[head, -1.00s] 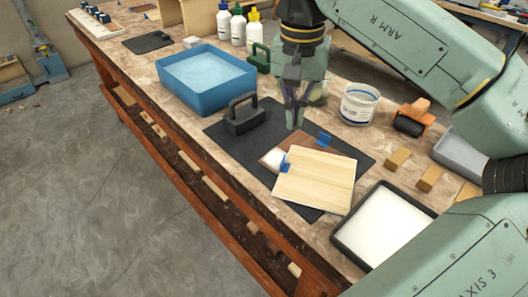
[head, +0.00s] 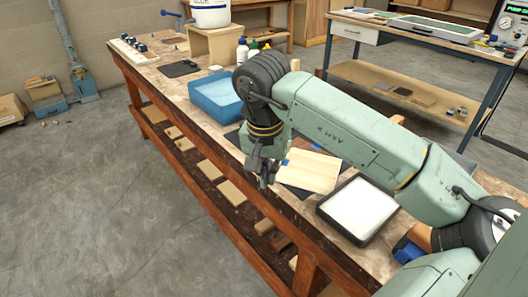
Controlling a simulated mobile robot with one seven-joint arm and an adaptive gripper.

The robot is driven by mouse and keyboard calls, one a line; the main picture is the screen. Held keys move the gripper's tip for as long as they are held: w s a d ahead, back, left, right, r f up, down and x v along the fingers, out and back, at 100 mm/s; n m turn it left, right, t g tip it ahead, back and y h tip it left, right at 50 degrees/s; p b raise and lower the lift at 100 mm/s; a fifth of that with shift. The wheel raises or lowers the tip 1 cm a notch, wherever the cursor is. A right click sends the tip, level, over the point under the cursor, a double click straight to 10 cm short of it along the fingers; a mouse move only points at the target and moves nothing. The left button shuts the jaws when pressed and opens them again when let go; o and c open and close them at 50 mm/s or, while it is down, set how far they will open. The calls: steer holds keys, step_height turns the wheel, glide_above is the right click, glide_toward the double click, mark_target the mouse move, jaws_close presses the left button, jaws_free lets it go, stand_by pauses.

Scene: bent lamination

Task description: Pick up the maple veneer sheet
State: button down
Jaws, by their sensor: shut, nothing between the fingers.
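The pale wood sheet, which looks like the maple veneer sheet (head: 312,171), lies flat on the dark mat (head: 299,192) on the bench, partly over a brown sheet that is now mostly hidden. A small blue tab (head: 285,162) shows at its left edge. My gripper (head: 265,183) points down at the bench's front edge, just left of the sheet and apart from it in the picture. Its fingers are shut and empty. Its height above the bench is hard to tell. My arm hides the back part of the mat.
A black-rimmed tray with a white surface (head: 360,207) stands right of the sheet. A blue tub (head: 212,98) and several bottles (head: 243,52) stand farther back. A wooden box (head: 213,44) is at the far end.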

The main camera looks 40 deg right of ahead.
steer(key=p, duration=0.4)
glide_above(280, 170)
steer(key=w+d, duration=0.2)
steer(key=shift+d, duration=0.2)
steer(key=shift+s+a+f+p, duration=0.1)
steer(key=shift+f+p, duration=0.2)
steer(key=shift+p, duration=0.35)
steer(key=shift+f+b, duration=0.6)
steer(key=shift+b, duration=0.1)
steer(key=shift+s+a+f+b, duration=0.2)
steer(key=shift+s+a+b, duration=0.6)
steer(key=shift+a, duration=0.1)
steer(key=shift+s+a+r, duration=0.1)
steer(key=shift+a, duration=0.15)
steer(key=shift+r, duration=0.1)
